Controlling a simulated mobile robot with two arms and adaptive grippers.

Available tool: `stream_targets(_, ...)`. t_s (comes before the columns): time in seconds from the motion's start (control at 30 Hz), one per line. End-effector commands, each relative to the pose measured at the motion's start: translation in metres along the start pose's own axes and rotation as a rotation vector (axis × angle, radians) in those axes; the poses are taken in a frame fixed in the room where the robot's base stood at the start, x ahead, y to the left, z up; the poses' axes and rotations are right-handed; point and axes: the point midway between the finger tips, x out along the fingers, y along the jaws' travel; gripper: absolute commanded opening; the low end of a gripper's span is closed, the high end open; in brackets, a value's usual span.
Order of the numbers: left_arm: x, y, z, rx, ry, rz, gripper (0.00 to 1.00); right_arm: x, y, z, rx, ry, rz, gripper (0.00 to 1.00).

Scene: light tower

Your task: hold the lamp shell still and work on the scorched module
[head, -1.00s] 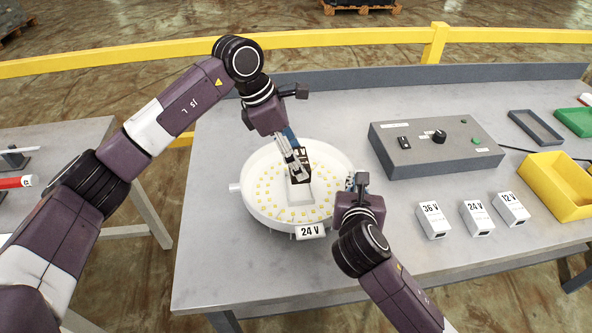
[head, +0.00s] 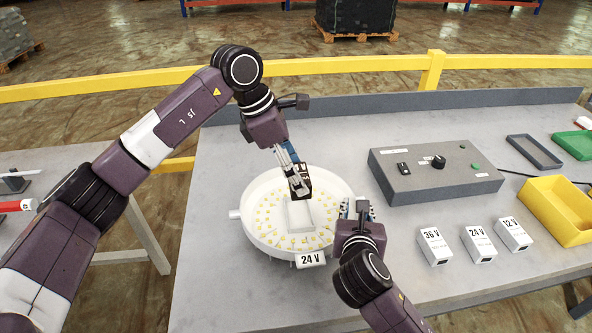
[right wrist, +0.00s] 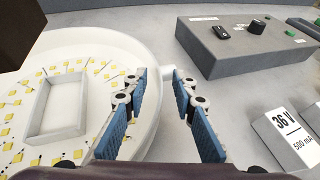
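The round white lamp shell (head: 262,247) lies on the table, with several yellow LEDs, an empty-looking white rectangular pocket (right wrist: 52,118) and a "24 V" tag (head: 311,259). My left gripper (head: 299,183) is shut on the dark scorched module (head: 302,190) and holds it above the pocket. A dark brown corner of the module (right wrist: 17,32) shows close up in the right wrist view. My right gripper (right wrist: 158,78) is at the shell's right edge.
Boxes marked 36 V (head: 434,247), 24 V (head: 478,245) and 12 V (head: 513,235) stand at right. Behind are a grey control box (head: 440,185), a yellow bin (head: 555,208), a grey tray (head: 534,153) and a green tray (head: 575,144). The front table is clear.

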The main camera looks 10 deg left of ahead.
Motion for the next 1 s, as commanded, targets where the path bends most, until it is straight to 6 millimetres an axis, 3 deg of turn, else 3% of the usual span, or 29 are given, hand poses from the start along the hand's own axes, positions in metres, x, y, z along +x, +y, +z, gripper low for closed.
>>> stream_targets(0.17, 0.000, 0.000, 0.001, 0.000, -0.001, 0.001, 0.30, -0.012, 0.001, 0.000, -0.001, -0.001, 0.002, 0.25)
stream_targets(0.5, -0.001, 0.000, 0.001, 0.000, -0.001, 0.001, 0.30, -0.080, 0.001, -0.001, -0.001, 0.000, 0.003, 0.25)
stream_targets(0.7, -0.001, 0.000, 0.000, 0.000, -0.001, 0.001, 0.30, -0.110, 0.000, 0.000, 0.000, 0.000, 0.001, 0.25)
stream_targets(1.0, -0.001, 0.000, 0.000, 0.000, -0.001, 0.001, 0.30, -0.120, 0.000, 0.000, 0.000, 0.001, -0.001, 0.25)
